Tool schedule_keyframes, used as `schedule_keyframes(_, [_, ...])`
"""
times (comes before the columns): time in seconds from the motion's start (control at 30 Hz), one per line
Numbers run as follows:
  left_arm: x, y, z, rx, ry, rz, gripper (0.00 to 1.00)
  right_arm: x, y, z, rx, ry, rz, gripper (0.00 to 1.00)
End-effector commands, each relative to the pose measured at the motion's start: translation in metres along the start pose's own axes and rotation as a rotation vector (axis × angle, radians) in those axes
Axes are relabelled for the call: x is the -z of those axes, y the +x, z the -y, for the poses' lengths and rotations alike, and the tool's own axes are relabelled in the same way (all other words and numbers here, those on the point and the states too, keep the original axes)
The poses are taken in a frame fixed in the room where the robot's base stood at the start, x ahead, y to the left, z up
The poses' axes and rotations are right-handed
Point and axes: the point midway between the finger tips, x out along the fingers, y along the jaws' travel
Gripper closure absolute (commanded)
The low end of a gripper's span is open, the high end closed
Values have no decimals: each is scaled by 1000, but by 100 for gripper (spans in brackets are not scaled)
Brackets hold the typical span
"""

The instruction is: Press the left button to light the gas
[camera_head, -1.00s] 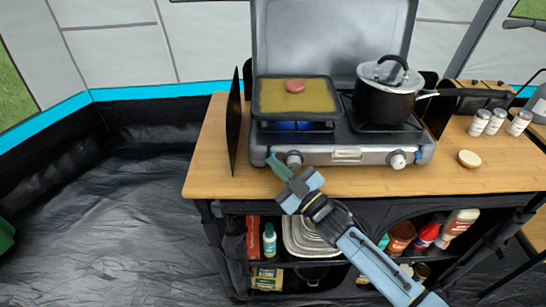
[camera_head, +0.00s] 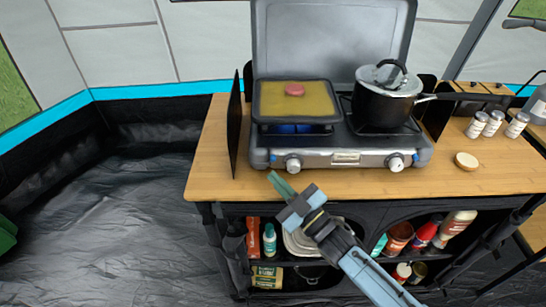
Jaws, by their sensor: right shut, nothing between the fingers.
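The camping stove (camera_head: 345,158) stands on the wooden table with its lid raised. Its left knob (camera_head: 293,164) is on the front panel, and the right knob (camera_head: 396,163) is at the other end. A blue flame glow (camera_head: 288,128) shows under the griddle pan (camera_head: 268,102), which holds a pinkish round piece (camera_head: 294,90). My right gripper (camera_head: 274,176) is shut and empty, in front of the panel, a little below and left of the left knob, apart from it in the picture. My left gripper is not in view.
A lidded black pot (camera_head: 384,100) sits on the right burner, its handle reaching right. A dark upright panel (camera_head: 235,124) stands left of the stove. Several shakers (camera_head: 492,123) and a small round lid (camera_head: 467,161) are at the right. The wooden tabletop (camera_head: 212,165) is clear at the left.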

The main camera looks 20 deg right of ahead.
Motion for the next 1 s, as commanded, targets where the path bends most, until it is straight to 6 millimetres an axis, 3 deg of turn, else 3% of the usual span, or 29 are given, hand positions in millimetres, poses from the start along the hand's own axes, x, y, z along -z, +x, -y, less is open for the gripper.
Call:
schedule_keyframes(0.3, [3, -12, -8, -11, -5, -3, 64, 13, -17, 12, -1, 1, 0, 100])
schedule_keyframes(1.0, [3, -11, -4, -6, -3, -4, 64, 13, -18, 13, 0, 0, -1, 100])
